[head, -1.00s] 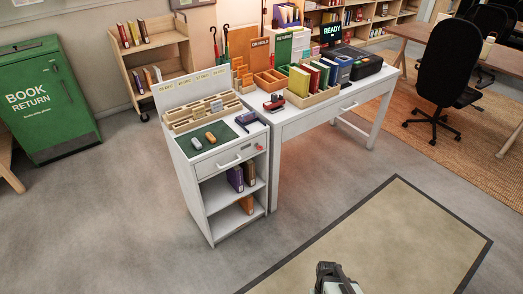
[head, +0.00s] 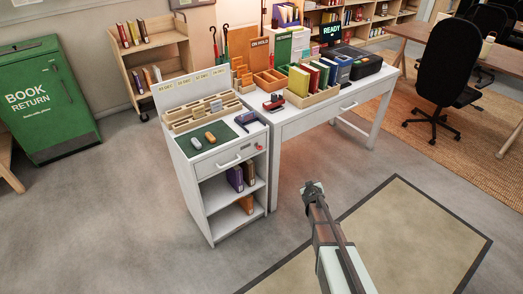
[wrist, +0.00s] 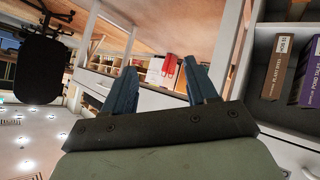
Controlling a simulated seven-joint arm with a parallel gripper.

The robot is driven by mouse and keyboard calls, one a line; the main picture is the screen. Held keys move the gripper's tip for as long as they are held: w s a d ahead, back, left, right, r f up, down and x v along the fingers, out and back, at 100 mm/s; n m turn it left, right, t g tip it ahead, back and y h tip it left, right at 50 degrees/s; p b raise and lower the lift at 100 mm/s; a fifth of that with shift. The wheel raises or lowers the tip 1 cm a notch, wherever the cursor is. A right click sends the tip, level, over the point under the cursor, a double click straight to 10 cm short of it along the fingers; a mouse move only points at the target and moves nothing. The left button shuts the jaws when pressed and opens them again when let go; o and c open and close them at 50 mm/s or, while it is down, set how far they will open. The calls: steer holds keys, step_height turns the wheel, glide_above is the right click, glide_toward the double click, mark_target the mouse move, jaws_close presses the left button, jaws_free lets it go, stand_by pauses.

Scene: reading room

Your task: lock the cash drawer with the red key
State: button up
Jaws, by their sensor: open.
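The cash drawer (head: 215,165) is the top drawer of a white cabinet and looks shut, with a bar handle (head: 230,161) on its front. A small red spot (head: 258,147), which looks like the red key, is at the right end of the drawer front. It is too small to tell how it is turned. My gripper (head: 311,187) is to the right of the cabinet and lower in the picture, apart from the key. In the wrist view its two blue fingers (wrist: 161,88) are spread with nothing between them. I cannot make out the key there.
The cabinet has open shelves with books (head: 236,179), also seen at right in the wrist view (wrist: 278,68). A white desk (head: 345,98) with folders and a screen stands beside it. Open floor (head: 120,220) lies in front; a bordered mat (head: 420,235) is at right.

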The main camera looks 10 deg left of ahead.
steer(key=w+a+r+n+t+y, duration=0.1)
steer(key=w+a+r+t+y, duration=0.1)
steer(key=w+a+r+y, duration=0.15)
steer(key=n+y, duration=0.3)
steer(key=y, duration=0.7)
glide_toward(261, 149)
steer(key=x, duration=1)
steer(key=shift+d, duration=0.1)
steer(key=shift+c, duration=0.3)
steer(key=c, duration=1)
